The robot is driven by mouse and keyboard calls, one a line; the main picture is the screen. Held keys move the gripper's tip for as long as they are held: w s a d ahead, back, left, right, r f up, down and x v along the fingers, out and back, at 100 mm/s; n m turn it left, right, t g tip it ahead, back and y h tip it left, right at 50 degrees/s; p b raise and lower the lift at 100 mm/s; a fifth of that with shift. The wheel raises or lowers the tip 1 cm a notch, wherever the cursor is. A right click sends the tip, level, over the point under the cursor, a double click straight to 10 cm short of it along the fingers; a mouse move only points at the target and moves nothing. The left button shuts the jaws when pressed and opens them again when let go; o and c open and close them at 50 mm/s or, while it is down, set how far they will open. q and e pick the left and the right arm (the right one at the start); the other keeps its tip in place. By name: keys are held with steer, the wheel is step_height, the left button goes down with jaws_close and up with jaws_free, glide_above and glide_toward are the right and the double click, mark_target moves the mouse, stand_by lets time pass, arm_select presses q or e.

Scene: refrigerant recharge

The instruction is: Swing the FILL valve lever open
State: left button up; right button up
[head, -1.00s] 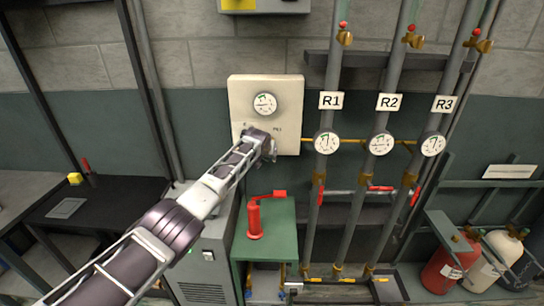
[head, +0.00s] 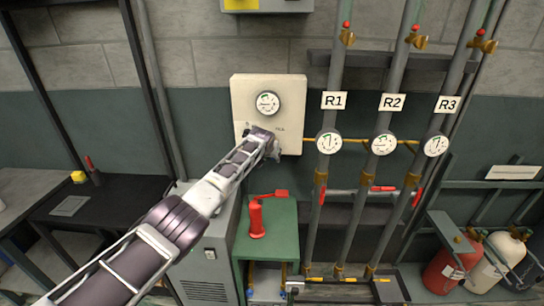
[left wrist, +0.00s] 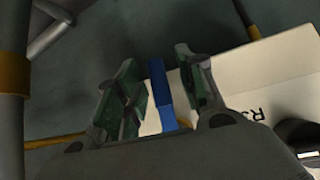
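The cream panel (head: 290,90) with a round gauge (head: 267,103) is on the wall. My left gripper (head: 274,150) is at its lower part and hides the valve there in the head view. In the left wrist view, a blue lever (left wrist: 161,95) stands between the two spread fingers of my left gripper (left wrist: 163,92). A gap shows between the lever and the left finger; the lever is close to the right finger, and I cannot tell whether they touch. The pale panel (left wrist: 270,75) is behind it with partly visible lettering. My right gripper is not in view.
Pipes labelled R1 (head: 334,100), R2 (head: 392,102) and R3 (head: 447,104) stand right of the panel with gauges. A red tool (head: 257,215) stands on the green cart (head: 283,230) below. Gas cylinders (head: 445,268) are at lower right.

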arm_select(q)
steer(key=shift+r, duration=0.1)
steer(key=shift+s+r, duration=0.2)
steer(key=v, duration=1.1)
stand_by(1.3)
steer(key=shift+s, duration=0.15)
